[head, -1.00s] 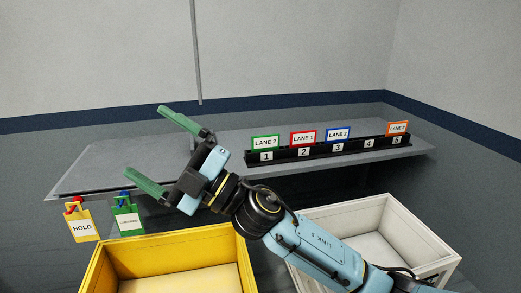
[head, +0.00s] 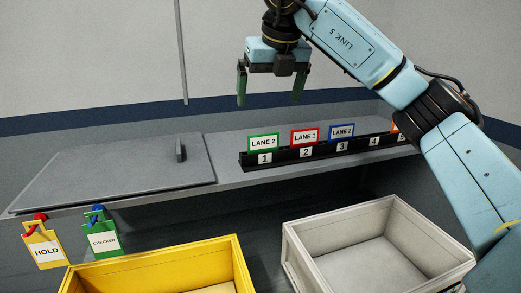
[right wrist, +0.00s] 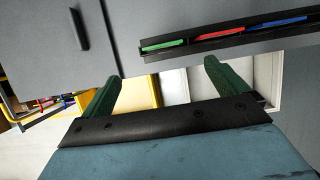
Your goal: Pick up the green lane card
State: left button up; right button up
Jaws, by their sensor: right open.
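In the right wrist view the green card (right wrist: 164,45) shows from above as a thin green strip. My right gripper (head: 270,101) is open and empty, fingers pointing down, above the shelf over the rack's left end. In the right wrist view its green fingers (right wrist: 158,82) stand apart with nothing between them, short of the rack. My left gripper is not in view.
A red-framed card (head: 305,137) and a blue-framed card (head: 341,132) stand in the rack; an orange card is mostly hidden by my arm. A yellow bin (head: 150,257) and a white bin (head: 293,242) stand below. HOLD (head: 46,252) and CHECKED (head: 103,241) tags hang at left.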

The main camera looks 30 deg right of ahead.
send_over(263, 136)
jog(key=s, duration=0.2)
notch_tip(263, 136, down, 6)
jog(key=shift+f, duration=0.15)
jog(key=shift+p+x, duration=0.7)
jog(key=shift+x, duration=2.4)
jog(key=shift+a, duration=0.1)
jog(key=shift+c, duration=0.2)
jog(key=c, duration=1)
